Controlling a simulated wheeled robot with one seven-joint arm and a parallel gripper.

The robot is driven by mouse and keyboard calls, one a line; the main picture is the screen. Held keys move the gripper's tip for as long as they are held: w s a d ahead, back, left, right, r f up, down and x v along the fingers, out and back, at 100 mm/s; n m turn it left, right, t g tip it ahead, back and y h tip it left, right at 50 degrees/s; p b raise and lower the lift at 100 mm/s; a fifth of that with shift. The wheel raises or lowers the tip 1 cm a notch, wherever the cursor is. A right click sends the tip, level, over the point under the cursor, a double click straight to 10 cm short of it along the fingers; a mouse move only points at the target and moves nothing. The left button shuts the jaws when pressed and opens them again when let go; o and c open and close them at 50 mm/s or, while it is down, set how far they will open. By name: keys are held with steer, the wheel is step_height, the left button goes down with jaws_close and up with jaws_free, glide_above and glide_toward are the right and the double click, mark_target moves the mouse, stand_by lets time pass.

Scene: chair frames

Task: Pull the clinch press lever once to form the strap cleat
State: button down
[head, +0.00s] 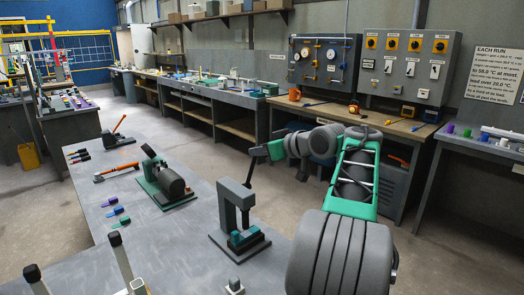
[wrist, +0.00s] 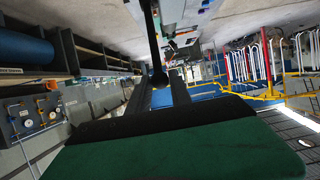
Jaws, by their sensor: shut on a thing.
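The clinch press (head: 228,206) is a grey upright frame on a dark base plate, with teal parts low in its opening, on the grey bench. Its dark lever (head: 250,172) rises from the top of the frame toward my gripper (head: 257,151). My gripper is shut on the lever near its upper end. In the wrist view the dark lever (wrist: 151,30) runs down from the top edge to a rounded end between the fingers of my gripper (wrist: 158,82). I cannot make out a strap or cleat in the press.
A green-based machine with a dark cylinder (head: 172,183) stands behind the press on the bench (head: 190,245). An orange-handled tool (head: 117,171) and several coloured pieces lie to the left. Two black-tipped posts (head: 117,245) stand at the near left.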

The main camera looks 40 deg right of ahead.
steer(key=s+f+b, duration=0.3)
steer(key=s, duration=0.2)
steer(key=shift+s+f, duration=0.25)
steer(key=shift+d, duration=0.1)
steer(key=shift+f, duration=0.1)
